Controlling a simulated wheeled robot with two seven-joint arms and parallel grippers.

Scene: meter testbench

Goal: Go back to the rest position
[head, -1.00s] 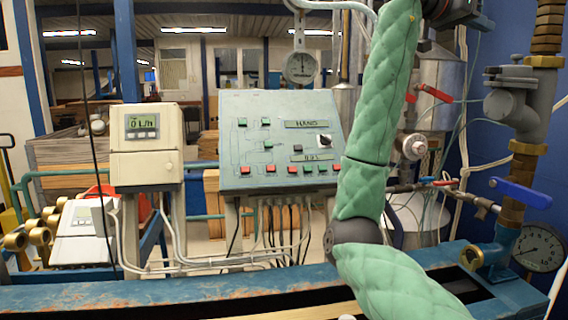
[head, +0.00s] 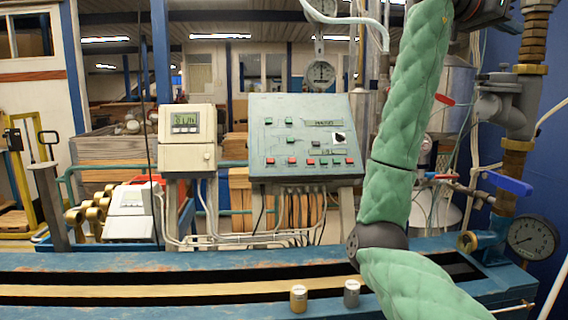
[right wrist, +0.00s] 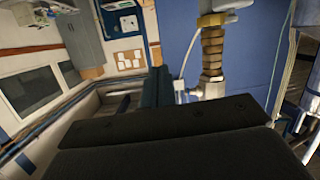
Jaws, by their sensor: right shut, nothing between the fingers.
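My right arm, in green quilted padding, rises on the right of the head view, in front of the test bench. Its dark wrist end (head: 482,12) is at the top edge, and the fingertips are not clear there. In the right wrist view the dark fingers of my right gripper (right wrist: 185,128) fill the lower part, closed together with nothing between them. A blue wall and brass pipe fittings (right wrist: 212,52) show beyond them. My left gripper is not in view.
A control panel (head: 270,140) and a flow meter display (head: 187,122) stand behind the blue bench (head: 120,262). A brass cylinder (head: 299,299) and a grey one (head: 351,294) stand at the front. A blue-handled valve (head: 508,183) and gauge (head: 532,237) are at right, near my arm.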

